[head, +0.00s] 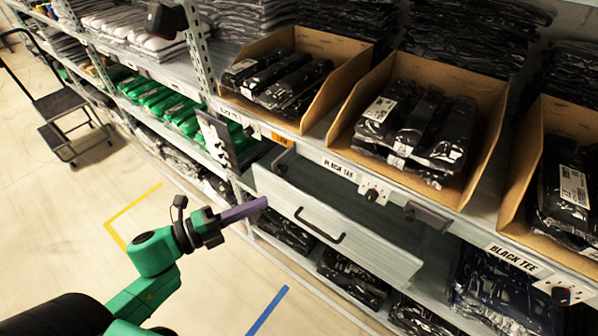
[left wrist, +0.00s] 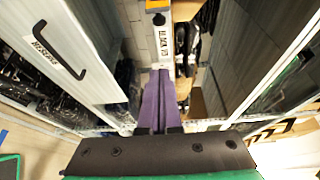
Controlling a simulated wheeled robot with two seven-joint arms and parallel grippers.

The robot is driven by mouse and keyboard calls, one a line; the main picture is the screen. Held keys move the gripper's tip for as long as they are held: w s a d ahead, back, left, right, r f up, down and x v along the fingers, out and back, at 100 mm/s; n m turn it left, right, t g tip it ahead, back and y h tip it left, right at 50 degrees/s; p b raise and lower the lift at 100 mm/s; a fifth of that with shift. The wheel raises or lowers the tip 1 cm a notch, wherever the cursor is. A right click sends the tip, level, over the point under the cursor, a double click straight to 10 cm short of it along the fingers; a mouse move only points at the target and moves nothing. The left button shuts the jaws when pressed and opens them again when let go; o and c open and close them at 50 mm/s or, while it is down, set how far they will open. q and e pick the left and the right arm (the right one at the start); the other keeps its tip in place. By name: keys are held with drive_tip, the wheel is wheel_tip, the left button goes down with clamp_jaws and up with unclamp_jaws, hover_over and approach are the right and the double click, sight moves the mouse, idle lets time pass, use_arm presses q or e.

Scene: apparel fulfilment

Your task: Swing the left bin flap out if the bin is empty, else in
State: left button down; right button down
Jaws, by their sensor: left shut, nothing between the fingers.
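A white flap panel with a black handle (head: 335,232) stands angled out below the middle shelf. It also shows at the left of the left wrist view (left wrist: 85,45). The bay behind it (head: 345,190) shows bare grey surfaces, with no goods visible in the part I can see; the flap hides its lower part. My left gripper (head: 264,203), with purple fingers, is shut and empty, just left of the flap's left end; I cannot tell if it touches. In the left wrist view its fingers (left wrist: 158,85) point between the flap and a grey panel (left wrist: 258,50). My right gripper is not in view.
Cardboard bins of bagged black garments (head: 420,125) line the shelf above. More bagged garments (head: 350,280) lie below the flap. A dark panel with white marks (head: 216,140) projects near the shelf post. A step stool (head: 62,110) stands far left on open floor.

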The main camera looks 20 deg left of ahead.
sight(287, 161)
use_arm(q)
drive_tip(key=w+d+p, duration=0.3)
drive_tip(key=w, duration=0.5)
drive_tip(key=shift+w, duration=0.2)
idle(0.4)
drive_tip(key=shift+d+r, duration=0.1)
drive_tip(key=shift+d, duration=0.05)
